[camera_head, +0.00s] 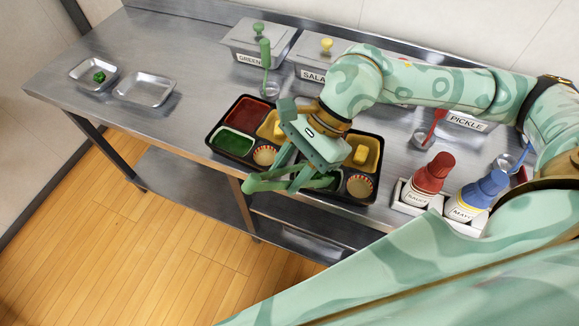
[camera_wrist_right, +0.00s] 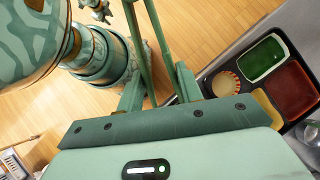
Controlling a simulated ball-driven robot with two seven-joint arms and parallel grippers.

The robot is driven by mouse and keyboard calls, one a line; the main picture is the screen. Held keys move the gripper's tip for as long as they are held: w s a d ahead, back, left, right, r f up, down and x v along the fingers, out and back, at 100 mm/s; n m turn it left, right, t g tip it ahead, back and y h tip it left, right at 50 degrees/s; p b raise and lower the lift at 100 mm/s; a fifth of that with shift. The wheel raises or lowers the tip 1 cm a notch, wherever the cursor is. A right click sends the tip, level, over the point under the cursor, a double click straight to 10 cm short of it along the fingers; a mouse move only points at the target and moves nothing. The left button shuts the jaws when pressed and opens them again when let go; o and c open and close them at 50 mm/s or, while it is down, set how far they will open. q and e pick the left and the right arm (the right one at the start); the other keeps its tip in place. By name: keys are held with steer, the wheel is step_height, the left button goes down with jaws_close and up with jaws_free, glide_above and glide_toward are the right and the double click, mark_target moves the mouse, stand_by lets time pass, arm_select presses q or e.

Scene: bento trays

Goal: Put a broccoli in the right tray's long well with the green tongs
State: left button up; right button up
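A broccoli (camera_head: 99,76) lies in a small metal dish at the far left of the counter. The right tray (camera_head: 374,178) is black, with a yellow-filled well, a round cup and a partly hidden green area. My right gripper (camera_head: 275,183) is above the trays' front edge and covers part of the right tray. The right tray's long well is mostly hidden. My left gripper is not in view.
The left tray (camera_head: 210,137) holds red, green and yellow fillings and a round cup. An empty metal dish (camera_head: 146,88) lies beside the broccoli dish. Red and blue-capped sauce bottles (camera_head: 433,174) stand at right. Lidded bins line the back.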

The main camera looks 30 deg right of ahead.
stand_by(0.5)
